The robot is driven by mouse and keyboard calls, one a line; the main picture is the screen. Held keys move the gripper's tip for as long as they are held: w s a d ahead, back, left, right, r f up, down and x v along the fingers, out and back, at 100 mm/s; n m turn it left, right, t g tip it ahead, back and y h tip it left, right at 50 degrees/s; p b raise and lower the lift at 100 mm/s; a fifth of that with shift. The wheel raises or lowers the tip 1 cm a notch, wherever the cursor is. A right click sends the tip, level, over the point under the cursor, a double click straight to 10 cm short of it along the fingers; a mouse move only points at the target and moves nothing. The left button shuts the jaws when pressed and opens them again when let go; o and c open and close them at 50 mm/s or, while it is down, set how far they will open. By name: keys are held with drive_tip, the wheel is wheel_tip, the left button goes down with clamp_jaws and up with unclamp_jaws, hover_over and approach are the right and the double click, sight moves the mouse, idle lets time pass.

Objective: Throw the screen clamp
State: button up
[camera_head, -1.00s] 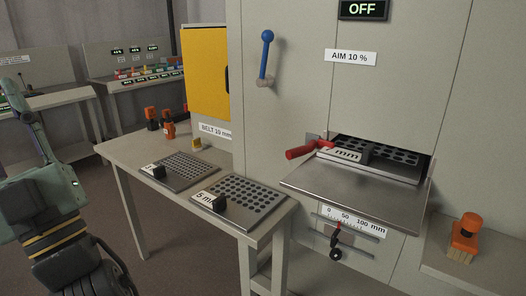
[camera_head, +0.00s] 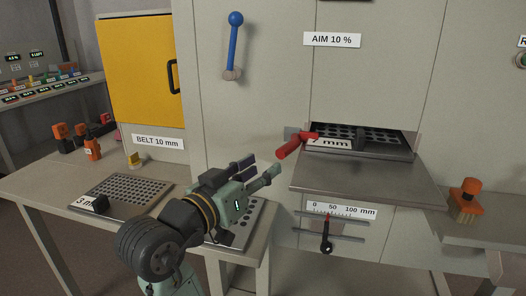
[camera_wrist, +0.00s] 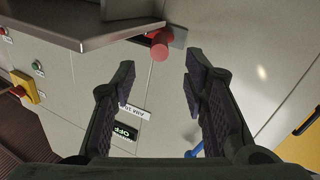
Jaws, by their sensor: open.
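The screen clamp is a red handle (camera_head: 292,146) at the left end of the screen slot, pointing out to the lower left. In the wrist view its round red end (camera_wrist: 160,48) shows beyond and between the fingers, near the metal shelf edge. My gripper (camera_head: 262,170) is just left of and below the handle and apart from it. Its fingers (camera_wrist: 157,88) are spread, with nothing between them. A perforated screen (camera_head: 375,136) with an "mm" label sits in the slot beside the clamp; its number is partly hidden by the handle.
A metal shelf (camera_head: 365,180) juts out below the slot. A blue lever (camera_head: 233,45) is on the panel above left. A table (camera_head: 45,180) with a 3 mm screen (camera_head: 130,193) stands at left; my arm covers another screen. An orange-handled brush (camera_head: 467,198) stands at right.

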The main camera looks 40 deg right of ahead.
sight(286, 151)
drive_tip(key=p+x, duration=0.1)
drive_tip(key=x, duration=0.7)
drive_tip(key=shift+d+p, duration=0.35)
drive_tip(key=shift+d, duration=0.05)
drive_tip(key=shift+x, duration=0.85)
drive_tip(key=shift+w, duration=0.1)
drive_tip(key=shift+a, duration=0.1)
clamp_jaws()
